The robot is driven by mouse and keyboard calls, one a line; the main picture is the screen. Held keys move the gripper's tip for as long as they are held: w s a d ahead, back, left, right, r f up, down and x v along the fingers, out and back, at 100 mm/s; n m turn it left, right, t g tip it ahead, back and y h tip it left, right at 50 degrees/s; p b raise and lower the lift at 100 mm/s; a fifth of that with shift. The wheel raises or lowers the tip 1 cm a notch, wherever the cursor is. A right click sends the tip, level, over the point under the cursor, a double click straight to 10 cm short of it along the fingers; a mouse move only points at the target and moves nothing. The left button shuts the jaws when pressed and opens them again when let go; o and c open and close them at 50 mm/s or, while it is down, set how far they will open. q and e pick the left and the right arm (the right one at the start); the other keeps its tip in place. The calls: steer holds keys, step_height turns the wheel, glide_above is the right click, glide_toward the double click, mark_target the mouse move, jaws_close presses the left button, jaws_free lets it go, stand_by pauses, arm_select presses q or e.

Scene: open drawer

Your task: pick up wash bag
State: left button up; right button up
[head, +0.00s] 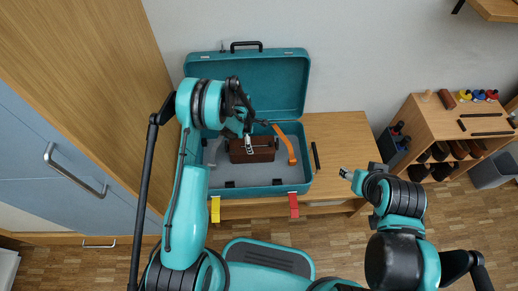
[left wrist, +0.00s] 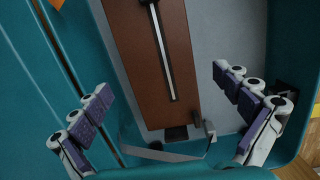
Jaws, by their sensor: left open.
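A brown wash bag (head: 264,152) with a pale zip strip lies in the open teal suitcase (head: 262,190). In the left wrist view the wash bag (left wrist: 128,60) runs down from the top, with a dark tab and grey strap at its near end. My left gripper (head: 247,141) is above the wash bag in the head view, partly covering it. Its fingers are spread wide in the left wrist view (left wrist: 165,122), one on each side of the near end, with nothing between the pads that I see gripped. My right gripper (head: 346,173) is right of the suitcase; its jaw state is unclear.
The suitcase lid (head: 278,82) stands open at the back. An orange curved object (head: 287,145) lies right of the wash bag. The suitcase rests on a wooden bench (head: 340,130). A shelf with shoes (head: 440,125) stands farther right; a wooden cabinet (head: 90,60) stands left.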

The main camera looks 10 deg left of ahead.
mark_target(260, 158)
arm_select(q)
steer(key=f, duration=0.1)
steer(key=f+b, duration=0.1)
steer(key=f, duration=0.2)
steer(key=shift+d+f, duration=0.1)
steer(key=shift+d, duration=0.15)
steer(key=f+b, duration=0.1)
steer(key=f, duration=0.1)
steer(key=f+b, duration=0.2)
steer(key=f, duration=0.1)
steer(key=shift+w+d, duration=0.2)
steer(key=shift+r, duration=0.1)
steer(key=c, duration=1.4)
steer(key=shift+r, duration=0.1)
